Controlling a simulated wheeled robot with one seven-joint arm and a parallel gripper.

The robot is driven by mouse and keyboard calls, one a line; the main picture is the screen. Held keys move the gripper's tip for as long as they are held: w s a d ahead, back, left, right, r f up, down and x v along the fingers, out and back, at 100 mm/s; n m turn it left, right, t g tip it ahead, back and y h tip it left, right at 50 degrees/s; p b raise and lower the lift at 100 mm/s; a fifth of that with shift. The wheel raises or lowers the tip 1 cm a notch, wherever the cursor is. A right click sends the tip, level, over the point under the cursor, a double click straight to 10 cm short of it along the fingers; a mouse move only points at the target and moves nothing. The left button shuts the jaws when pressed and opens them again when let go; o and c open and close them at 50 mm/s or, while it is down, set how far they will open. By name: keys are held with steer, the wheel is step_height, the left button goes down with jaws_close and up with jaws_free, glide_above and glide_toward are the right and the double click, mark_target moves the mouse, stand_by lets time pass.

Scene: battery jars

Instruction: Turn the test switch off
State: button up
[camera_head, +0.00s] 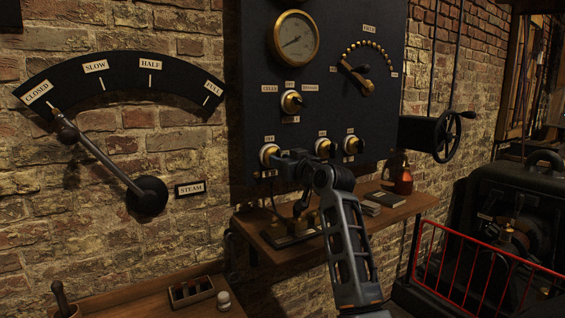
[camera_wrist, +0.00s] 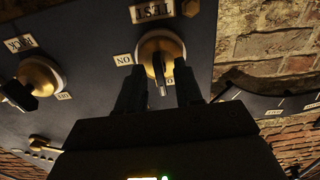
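The test switch (camera_wrist: 158,46) has a round brass base and a dark lever, with a TEST label above it in the wrist view. I cannot tell the lever's exact setting. My gripper (camera_head: 279,159) partly covers the switch in the head view.
Two similar switches (camera_head: 323,147) (camera_head: 352,145) are close by on the right. A wooden shelf (camera_head: 375,207) with a red bottle (camera_head: 403,180) juts out below the panel. A large steam lever (camera_head: 110,165) is on the brick wall at left. A red railing (camera_head: 480,272) stands at right.

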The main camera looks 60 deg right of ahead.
steer(key=shift+s, duration=0.1)
steer(key=v, duration=0.7)
steer(key=shift+s+a, duration=0.2)
steer(key=shift+s, duration=0.05)
stand_by(0.4)
steer(key=s+a+f+n+y+p, duration=0.1)
steer(key=s+a+f+y, duration=0.15)
steer(key=a+f, duration=0.9)
steer(key=s+a+f+y+p, duration=0.1)
steer(key=s+a+f, duration=0.2)
steer(key=a+f, duration=0.85)
steer(key=s+a+r+n+y+p, duration=0.1)
steer(key=s+a+r+n+y, duration=0.1)
steer(key=s+a, duration=0.8)
steer(key=s+a+r+n+y+p, duration=0.1)
steer(key=s+a+r+n+y, duration=0.2)
steer(key=s+a, duration=0.8)
steer(key=s+r+y, duration=0.1)
steer(key=s, duration=0.1)
steer(key=shift+s, duration=0.35)
